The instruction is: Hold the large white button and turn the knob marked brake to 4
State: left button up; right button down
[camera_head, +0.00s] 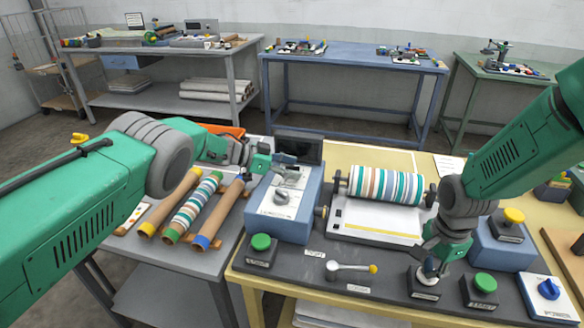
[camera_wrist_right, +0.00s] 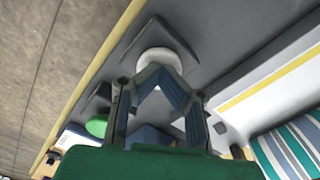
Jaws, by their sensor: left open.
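The large white button (camera_wrist_right: 160,60) sits on a dark square base. In the head view it shows only partly (camera_head: 429,268) under my right gripper (camera_head: 430,262). In the right wrist view my right gripper (camera_wrist_right: 157,74) has its fingertips together over the button; I cannot tell how firmly they touch. A grey knob (camera_head: 281,196) with a pointer is on the white top of a blue box (camera_head: 261,224); its markings are too small to read. My left gripper (camera_head: 284,160) is open and empty just above and behind this knob.
Green buttons (camera_head: 261,242) flank the panel's front, with a lever (camera_head: 350,268) between. A blue knob (camera_head: 549,288) and a yellow button (camera_head: 513,215) are at the right. A striped roll (camera_head: 386,186) lies behind the white button. Several rolls (camera_head: 193,206) lie left of the blue box.

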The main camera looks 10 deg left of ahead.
pick_arm(q)
jog(key=v, duration=1.2)
jog(key=shift+w, duration=0.1)
